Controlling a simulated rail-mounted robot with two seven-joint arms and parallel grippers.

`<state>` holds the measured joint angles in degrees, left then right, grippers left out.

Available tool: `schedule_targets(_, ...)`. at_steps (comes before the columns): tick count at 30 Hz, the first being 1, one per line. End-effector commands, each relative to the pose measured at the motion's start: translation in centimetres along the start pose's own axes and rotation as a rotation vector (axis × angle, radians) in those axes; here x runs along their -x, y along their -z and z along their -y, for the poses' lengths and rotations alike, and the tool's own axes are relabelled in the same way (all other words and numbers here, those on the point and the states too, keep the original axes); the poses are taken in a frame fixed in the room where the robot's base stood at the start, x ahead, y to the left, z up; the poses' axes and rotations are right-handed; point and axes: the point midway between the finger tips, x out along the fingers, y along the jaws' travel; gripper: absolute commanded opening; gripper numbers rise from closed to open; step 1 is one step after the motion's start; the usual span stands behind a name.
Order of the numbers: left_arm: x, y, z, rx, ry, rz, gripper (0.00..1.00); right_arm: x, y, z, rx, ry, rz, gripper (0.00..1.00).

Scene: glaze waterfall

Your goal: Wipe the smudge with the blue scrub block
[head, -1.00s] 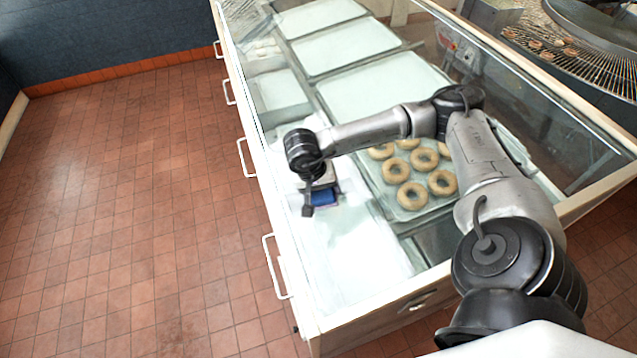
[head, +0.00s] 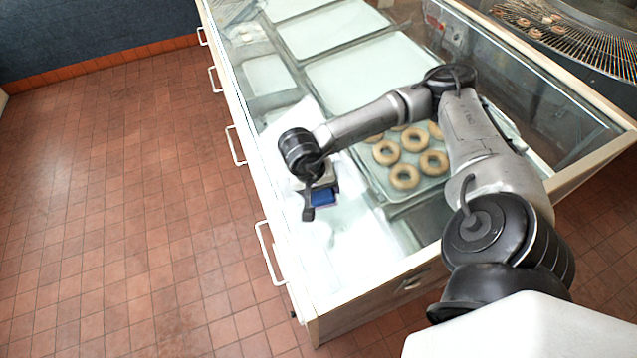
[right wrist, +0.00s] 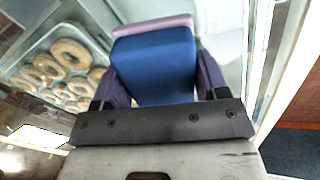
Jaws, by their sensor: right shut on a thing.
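The blue scrub block (head: 322,197) is held in my right gripper (head: 318,194) over the pale glass top at the near left part of the counter. In the right wrist view the block (right wrist: 155,62) fills the space between the two fingers, with a light purple strip along its far edge. My right gripper (right wrist: 155,85) is shut on it. I cannot tell whether the block touches the glass. I cannot make out a smudge; glare and the arm cover part of the surface. My left gripper is not in view.
The glass-topped counter (head: 352,283) has white handles (head: 268,252) along its left side. Trays lie under the glass, one with several doughnuts (head: 405,177). A round wire rack (head: 590,45) stands at the top right. Tiled floor (head: 120,200) at left is clear.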

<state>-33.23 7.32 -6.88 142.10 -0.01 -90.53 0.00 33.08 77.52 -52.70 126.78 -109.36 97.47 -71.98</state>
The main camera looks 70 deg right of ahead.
Motion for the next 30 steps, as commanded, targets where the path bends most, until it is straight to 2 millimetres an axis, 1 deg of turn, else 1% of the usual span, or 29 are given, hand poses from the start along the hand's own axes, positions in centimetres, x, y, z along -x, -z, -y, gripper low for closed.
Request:
schedule_targets(10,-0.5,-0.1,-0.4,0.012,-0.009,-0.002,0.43,-0.2,-2.5,-0.7,0.005,-0.004,0.004,0.48)
schedule_targets(15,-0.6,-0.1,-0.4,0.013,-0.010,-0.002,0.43,-0.1,-3.4,-1.0,0.004,-0.005,0.004,0.48)
schedule_targets(20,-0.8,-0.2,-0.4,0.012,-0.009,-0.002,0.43,0.0,-3.6,-1.0,0.002,-0.005,0.003,0.48)
schedule_targets(25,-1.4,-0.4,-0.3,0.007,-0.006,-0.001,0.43,-0.1,-3.5,-1.0,0.002,-0.003,0.001,0.48)
schedule_targets(30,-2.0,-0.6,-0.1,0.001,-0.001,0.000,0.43,-0.1,-2.5,-0.6,0.000,-0.001,0.001,0.48)
